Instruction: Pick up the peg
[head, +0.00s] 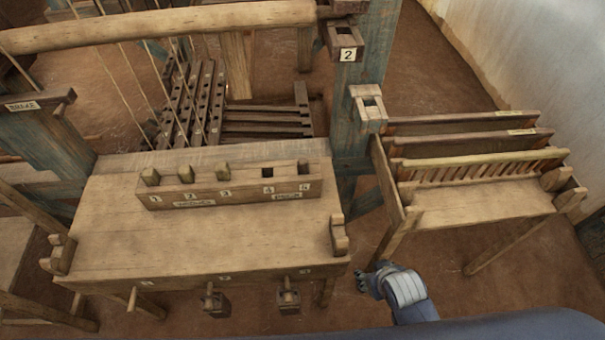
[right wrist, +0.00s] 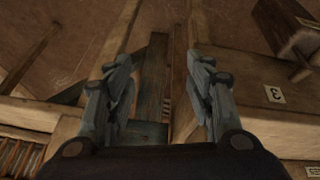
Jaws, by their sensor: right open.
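Several wooden pegs are in view, and I cannot tell which one is meant. Another peg (head: 132,299) sticks out of the bench's front edge. My right gripper (head: 361,281) is open and empty, right of the bench's front right corner. In the right wrist view its two fingers (right wrist: 160,90) are spread apart with nothing between them. My left gripper is not in view.
Wooden blocks hang at the bench front (head: 213,300), (head: 289,297); one block (right wrist: 302,46) by label 3 shows in the right wrist view. A slatted wooden stand (head: 480,210) is on the right. A blue post (head: 368,75) rises behind. Brown floor lies between bench and stand.

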